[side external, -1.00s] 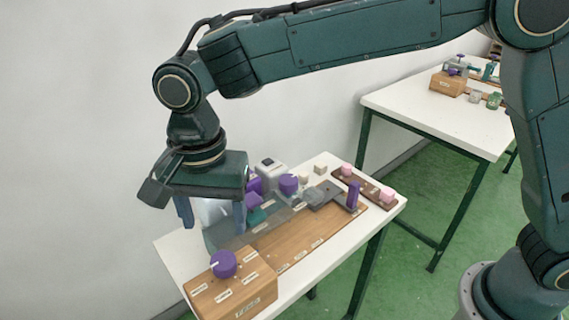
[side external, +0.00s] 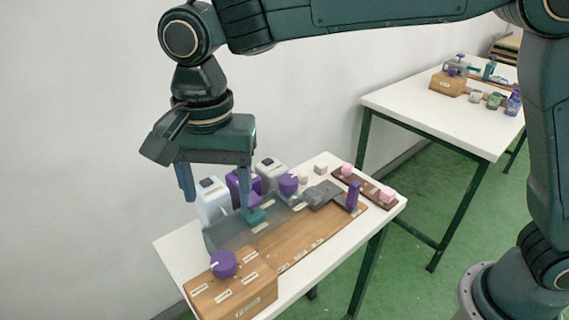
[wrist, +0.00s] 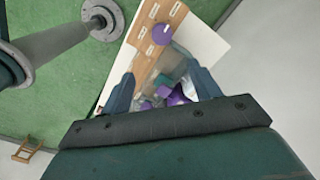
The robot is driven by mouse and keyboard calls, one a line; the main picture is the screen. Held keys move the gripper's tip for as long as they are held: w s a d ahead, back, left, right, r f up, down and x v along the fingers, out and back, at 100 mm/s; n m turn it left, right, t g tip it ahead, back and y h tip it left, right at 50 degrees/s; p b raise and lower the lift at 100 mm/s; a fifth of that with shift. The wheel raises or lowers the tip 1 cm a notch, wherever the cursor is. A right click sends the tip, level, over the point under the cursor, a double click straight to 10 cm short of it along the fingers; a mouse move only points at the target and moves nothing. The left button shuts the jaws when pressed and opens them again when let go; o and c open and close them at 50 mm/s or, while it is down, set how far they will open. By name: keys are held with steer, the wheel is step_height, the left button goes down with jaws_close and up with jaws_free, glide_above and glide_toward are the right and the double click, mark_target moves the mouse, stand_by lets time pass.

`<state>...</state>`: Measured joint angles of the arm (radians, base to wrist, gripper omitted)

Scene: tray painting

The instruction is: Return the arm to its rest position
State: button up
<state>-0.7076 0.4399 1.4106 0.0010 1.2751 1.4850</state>
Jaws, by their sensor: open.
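My gripper (side external: 217,182) hangs pointing down above the left half of the near white table (side external: 173,243). Its two blue fingers are spread wide with nothing between them in the side view. In the wrist view my gripper (wrist: 160,90) frames part of the bench below, with the fingertips apart. The wooden board (side external: 300,240) with a grey tray-like part (side external: 225,234) lies under and right of the fingers, apart from them. A teal block (side external: 254,216) sits close below the right finger; I cannot tell the exact gap.
A wooden box with a purple knob (side external: 223,264) stands at the table's front. White and purple devices (side external: 213,203) stand behind the board. A second table (side external: 430,115) stands behind. The wall is close at left.

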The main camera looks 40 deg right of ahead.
steer(key=s+d+r+n+t, duration=0.1)
steer(key=s+d+r+n, duration=0.2)
steer(key=d, duration=0.7)
steer(key=s+d+r+n+t, duration=0.15)
steer(key=d+r, duration=0.25)
steer(key=d, duration=0.5)
steer(key=s+d+f+n+t, duration=0.1)
steer(key=s+d+f+n, duration=0.1)
steer(key=s+d, duration=0.4)
steer(key=s+d+f+n+t, duration=0.2)
steer(key=s+d, duration=0.5)
steer(key=s, duration=0.2)
steer(key=shift+s+f, duration=0.15)
steer(key=shift+f, duration=0.15)
steer(key=shift+n, duration=0.25)
